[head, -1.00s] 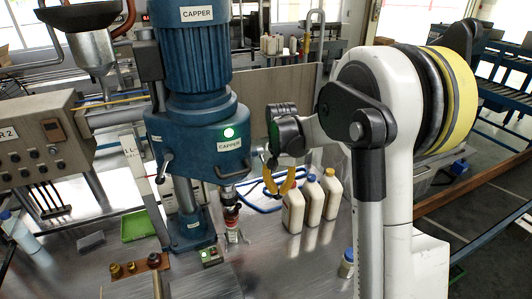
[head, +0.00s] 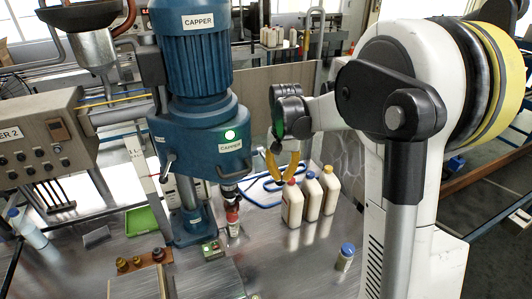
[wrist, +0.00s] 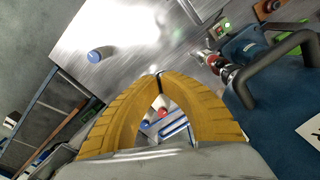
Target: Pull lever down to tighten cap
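The blue capper (head: 196,135) stands left of centre in the head view, with a lit green lamp. Its grey bent lever (wrist: 285,62) shows at the right of the wrist view, on the blue housing. A small bottle with a red top (head: 232,222) stands upright under the capper's chuck. It shows in the wrist view (wrist: 212,60) too, beside the lever. My gripper (head: 279,180) has yellow fingers whose tips come together with nothing held between them. It is to the right of the capper, apart from the lever; in the wrist view the fingertips (wrist: 159,75) are left of the lever.
A blue-capped jar (head: 345,257) stands alone at right on the steel table. A green tray (head: 141,221) and a strip of brass parts (head: 140,262) lie left. The table's front middle is clear.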

